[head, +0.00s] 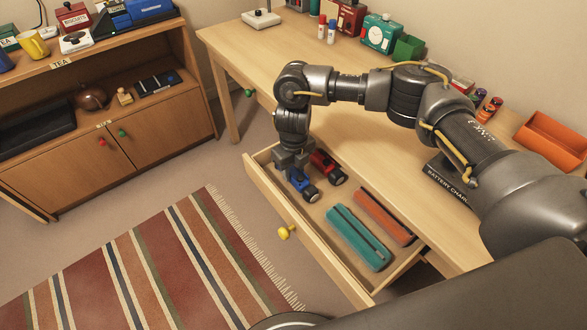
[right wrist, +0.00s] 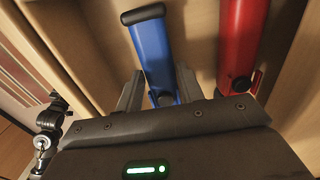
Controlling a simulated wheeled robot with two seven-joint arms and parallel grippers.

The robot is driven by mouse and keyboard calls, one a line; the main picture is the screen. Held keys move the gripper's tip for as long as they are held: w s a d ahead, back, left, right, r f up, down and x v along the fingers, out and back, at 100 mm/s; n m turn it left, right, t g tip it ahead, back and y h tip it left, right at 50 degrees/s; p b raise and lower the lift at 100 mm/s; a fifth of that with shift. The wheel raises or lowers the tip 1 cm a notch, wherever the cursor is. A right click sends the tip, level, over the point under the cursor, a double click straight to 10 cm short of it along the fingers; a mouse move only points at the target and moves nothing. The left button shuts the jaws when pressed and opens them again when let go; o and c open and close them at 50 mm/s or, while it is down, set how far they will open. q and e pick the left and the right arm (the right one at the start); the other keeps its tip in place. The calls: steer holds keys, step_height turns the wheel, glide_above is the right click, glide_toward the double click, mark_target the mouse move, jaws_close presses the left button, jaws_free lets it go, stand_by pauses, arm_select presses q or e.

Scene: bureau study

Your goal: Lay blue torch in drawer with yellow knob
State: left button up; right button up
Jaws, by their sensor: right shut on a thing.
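The drawer (head: 262,181) with the yellow knob (head: 287,232) is pulled open from the desk. My right gripper (head: 292,168) reaches down into its far left end and is shut on the blue torch (head: 301,183). In the right wrist view the blue torch (right wrist: 152,52) sits between the two fingers (right wrist: 160,88), its dark-rimmed head pointing away. I cannot tell whether it touches the drawer floor. A red torch (head: 328,167) lies beside it in the drawer, and also shows in the right wrist view (right wrist: 238,45). My left gripper is not in view.
The drawer also holds a teal case (head: 357,237) and an orange-brown case (head: 384,216) towards its right end. The desk top (head: 250,48) lies above, with boxes and an orange tray (head: 552,140). A cabinet (head: 60,165) stands left; a striped rug (head: 150,262) lies in front.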

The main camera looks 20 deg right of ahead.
mark_target(293, 172)
steer(key=shift+f, duration=0.1)
steer(key=o, duration=1.1)
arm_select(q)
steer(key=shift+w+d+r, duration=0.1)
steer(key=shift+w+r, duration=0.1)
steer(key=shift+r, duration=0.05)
arm_select(e)
steer(key=shift+r, duration=0.45)
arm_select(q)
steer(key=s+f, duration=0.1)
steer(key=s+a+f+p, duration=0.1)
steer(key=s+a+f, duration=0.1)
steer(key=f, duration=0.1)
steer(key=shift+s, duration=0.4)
arm_select(e)
step_height(293, 172, up, 11)
steer(key=shift+r, duration=0.2)
arm_select(q)
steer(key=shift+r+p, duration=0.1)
steer(key=shift+p, duration=0.2)
